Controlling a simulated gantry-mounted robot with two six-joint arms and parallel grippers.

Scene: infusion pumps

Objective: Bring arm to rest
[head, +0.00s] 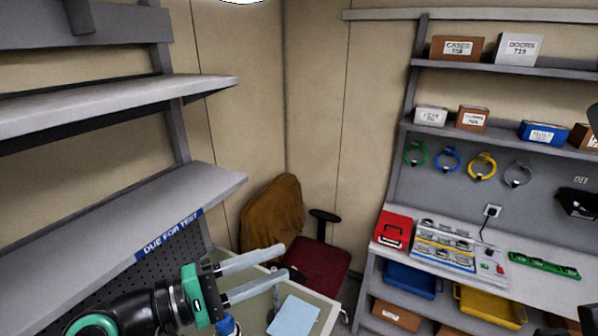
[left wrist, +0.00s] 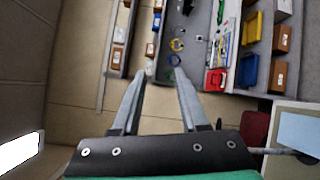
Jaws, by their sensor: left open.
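My left gripper (head: 282,262) is raised in the lower left of the head view, its two pale fingers spread and pointing right. Nothing is between the fingers. In the left wrist view the open fingers (left wrist: 162,75) frame bare wall and part of the shelving, with no object held. A small table (head: 325,300) lies below and beyond the fingers, with a light blue sheet (head: 294,317) on it. My right gripper cannot be made out.
Grey shelves (head: 130,100) stand at the left, the lower one labelled "DUE FOR TEST". A dark red chair (head: 318,262) with a brown cover stands behind the table. A workbench (head: 540,285) at the right holds a red box (head: 393,230) and devices. Bins sit below.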

